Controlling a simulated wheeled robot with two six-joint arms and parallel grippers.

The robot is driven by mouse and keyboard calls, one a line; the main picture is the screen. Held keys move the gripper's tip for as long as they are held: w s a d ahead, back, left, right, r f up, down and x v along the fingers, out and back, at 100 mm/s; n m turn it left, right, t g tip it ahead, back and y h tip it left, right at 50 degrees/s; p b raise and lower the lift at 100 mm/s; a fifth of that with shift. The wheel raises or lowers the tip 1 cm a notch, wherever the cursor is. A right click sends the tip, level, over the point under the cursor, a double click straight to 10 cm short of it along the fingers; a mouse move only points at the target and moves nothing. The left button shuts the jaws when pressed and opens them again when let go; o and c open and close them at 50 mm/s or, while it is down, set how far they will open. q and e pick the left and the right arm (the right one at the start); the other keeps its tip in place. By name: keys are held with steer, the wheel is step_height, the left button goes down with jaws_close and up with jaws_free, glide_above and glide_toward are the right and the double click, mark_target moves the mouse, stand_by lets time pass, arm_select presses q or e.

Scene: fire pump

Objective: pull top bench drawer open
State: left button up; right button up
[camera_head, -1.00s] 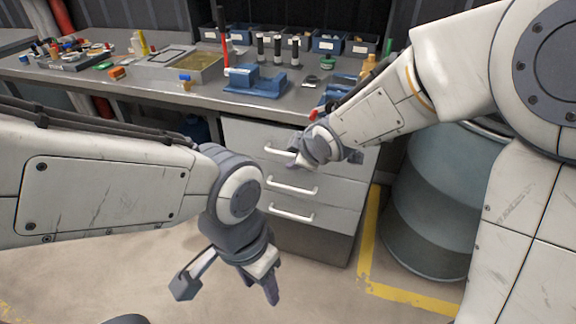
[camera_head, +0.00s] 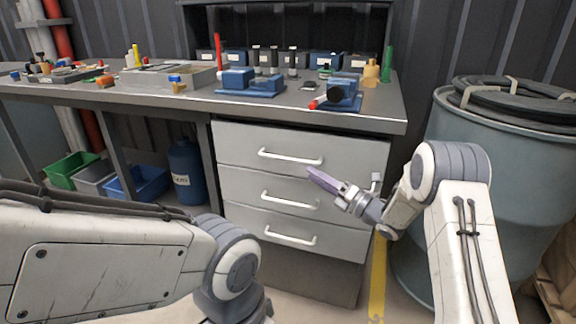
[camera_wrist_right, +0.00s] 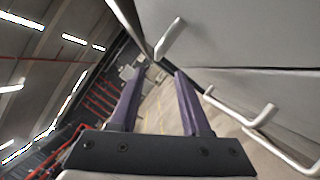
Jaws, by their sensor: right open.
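The bench (camera_head: 395,117) has a grey cabinet with three stacked drawers. The top drawer (camera_head: 235,143) looks flush with the others, and its white bar handle (camera_head: 290,157) is clear of any gripper. My right gripper (camera_head: 344,174) is open and empty, right of and slightly below that handle, in front of the drawer fronts. The right wrist view shows its two purple fingers apart with nothing between them (camera_wrist_right: 155,80). A white handle (camera_wrist_right: 170,38) lies beyond the fingers there; I cannot tell which drawer it belongs to. My left gripper is below the head view's edge.
Middle (camera_head: 290,199) and lower (camera_head: 289,236) drawer handles sit below. A blue-grey drum (camera_head: 470,190) with coiled hose stands right of the cabinet. Blue vises (camera_head: 250,85) and small parts lie on the bench top. Bins (camera_head: 140,183) stand underneath at left.

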mark_target(288, 160)
steer(key=b+x, duration=0.1)
steer(key=x, duration=0.9)
steer(key=shift+a+r, duration=0.1)
jaws_close()
stand_by(1.2)
